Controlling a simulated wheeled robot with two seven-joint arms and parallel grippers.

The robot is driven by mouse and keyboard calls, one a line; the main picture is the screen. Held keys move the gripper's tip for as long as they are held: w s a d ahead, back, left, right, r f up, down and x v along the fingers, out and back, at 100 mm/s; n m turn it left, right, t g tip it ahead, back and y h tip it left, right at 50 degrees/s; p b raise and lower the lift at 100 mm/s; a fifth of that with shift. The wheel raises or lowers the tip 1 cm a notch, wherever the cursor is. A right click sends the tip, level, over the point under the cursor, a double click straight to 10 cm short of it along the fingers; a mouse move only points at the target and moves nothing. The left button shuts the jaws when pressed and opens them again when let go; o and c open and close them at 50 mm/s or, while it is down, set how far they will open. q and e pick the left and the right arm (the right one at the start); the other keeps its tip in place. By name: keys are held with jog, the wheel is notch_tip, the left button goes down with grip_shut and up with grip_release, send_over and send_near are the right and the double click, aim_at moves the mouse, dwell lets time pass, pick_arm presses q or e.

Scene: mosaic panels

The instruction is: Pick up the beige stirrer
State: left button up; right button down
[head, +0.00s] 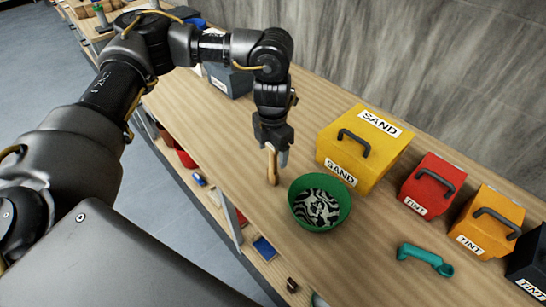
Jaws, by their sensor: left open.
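The beige stirrer (272,170) is a slim, light brown stick, seen upright or nearly so directly below my left gripper, just left of the green bowl. My left gripper (277,154) points down with its fingers around or beside the stirrer's upper end; I cannot tell whether they touch it. The jaws are open. The stirrer's top is hidden by the gripper. My right gripper is not in view.
The green bowl (343,212) with black and white contents stands close to the right. Behind it is a yellow SAND box (352,150); red (427,180) and orange (482,217) TINT boxes stand further right. A teal scoop (425,259) lies in front. The wooden bench (215,135) is clear to the left.

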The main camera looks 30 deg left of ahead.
pick_arm(q)
jog(key=c, duration=1.1)
jog(key=shift+r, duration=0.15)
jog(key=shift+r+b, duration=0.5)
jog(key=shift+r, duration=0.05)
jog(key=shift+s+d+r+b, duration=0.95)
jog(key=shift+s+d+r, duration=0.35)
jog(key=shift+d+r, duration=0.65)
jog(key=shift+s+d+r+b, duration=0.95)
jog(key=shift+s+d+r, duration=0.3)
jog(key=shift+d+r, duration=0.75)
jog(key=shift+s+d+r+b, duration=0.95)
jog(key=shift+s+d+r, duration=0.35)
jog(key=shift+d+r, duration=0.65)
jog(key=shift+f, duration=0.1)
